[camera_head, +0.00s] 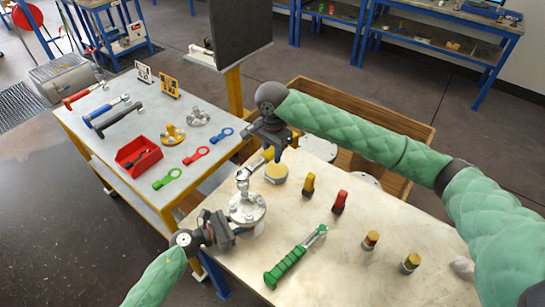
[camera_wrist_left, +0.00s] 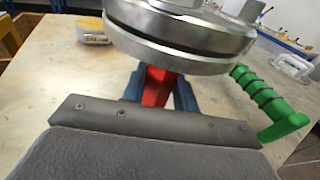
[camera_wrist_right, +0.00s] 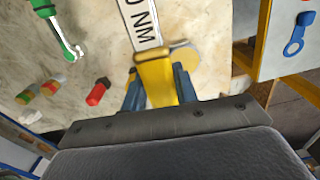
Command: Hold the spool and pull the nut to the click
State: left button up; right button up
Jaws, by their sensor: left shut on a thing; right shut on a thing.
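The spool (camera_head: 248,209) is a silver flanged vessel with bolts, standing upright at the table's near left. In the left wrist view its thick flange (camera_wrist_left: 180,40) fills the top. My left gripper (camera_head: 229,227) is shut on a red part (camera_wrist_left: 157,87) of it just below the flange. My right gripper (camera_head: 272,150) is shut on the yellow grip (camera_wrist_right: 155,80) of a torque wrench, whose white label reads "0 NM" in part. The wrench (camera_head: 254,165) slants down to the spool's top. The nut under its head is hidden.
A green torque wrench (camera_head: 292,262) lies in front. A yellow-topped round piece (camera_head: 276,173) stands close to the yellow wrench. Yellow (camera_head: 308,185) and red (camera_head: 339,202) sockets and two more stand to the right. A side table (camera_head: 120,115) holds tools and a red bin.

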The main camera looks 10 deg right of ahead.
pick_arm(q)
jog(key=o, duration=1)
jog(key=shift+c, duration=0.2)
jog(key=v, duration=1.2)
jog(key=shift+f, duration=0.1)
